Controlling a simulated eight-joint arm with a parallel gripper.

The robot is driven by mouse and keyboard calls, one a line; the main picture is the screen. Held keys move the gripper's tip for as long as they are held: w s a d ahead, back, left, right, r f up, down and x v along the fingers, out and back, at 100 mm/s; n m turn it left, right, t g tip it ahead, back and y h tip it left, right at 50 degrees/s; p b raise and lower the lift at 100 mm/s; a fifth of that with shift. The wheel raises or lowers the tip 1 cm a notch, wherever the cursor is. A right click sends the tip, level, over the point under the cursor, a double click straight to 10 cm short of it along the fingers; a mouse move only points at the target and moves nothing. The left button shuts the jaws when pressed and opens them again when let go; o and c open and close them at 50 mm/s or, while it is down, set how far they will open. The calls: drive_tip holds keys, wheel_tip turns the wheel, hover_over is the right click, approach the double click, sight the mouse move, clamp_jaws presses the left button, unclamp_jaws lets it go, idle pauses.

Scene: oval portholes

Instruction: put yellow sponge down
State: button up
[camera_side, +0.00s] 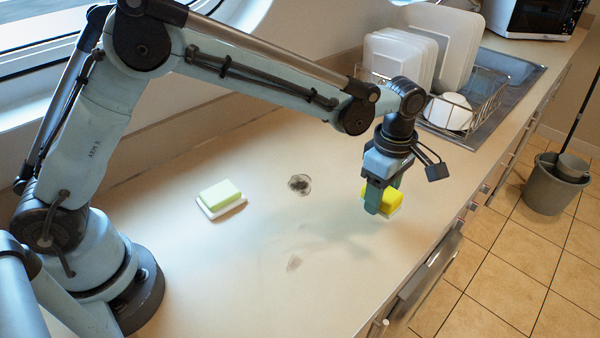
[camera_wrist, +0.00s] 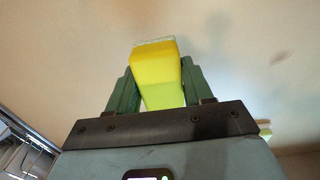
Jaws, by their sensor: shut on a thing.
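The yellow sponge (camera_side: 388,200) is between the green fingers of my gripper (camera_side: 380,200) in the side view, over the right part of the counter near its front edge. My gripper is shut on it. In the wrist view the yellow sponge (camera_wrist: 157,75) shows between the two fingers of my gripper (camera_wrist: 152,85), with a pale, rough layer at its far end. The sponge looks a little above the counter, but the exact gap is hard to tell.
A pale green sponge (camera_side: 220,194) lies on a white dish (camera_side: 238,208) at the left. A dark stain (camera_side: 299,184) and a fainter smudge (camera_side: 294,263) mark the counter (camera_side: 240,270). A dish rack (camera_side: 482,106) with white dishes stands behind. A bucket (camera_side: 555,186) is on the floor.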

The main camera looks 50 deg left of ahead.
sight(375, 218)
drive_tip(key=shift+w+a+f, duration=0.15)
drive_tip(key=shift+w+f, duration=0.05)
drive_tip(key=shift+f, duration=1.95)
drive_tip(key=shift+f, duration=0.2)
drive_tip(key=o, duration=1.1)
drive_tip(key=shift+r, duration=0.15)
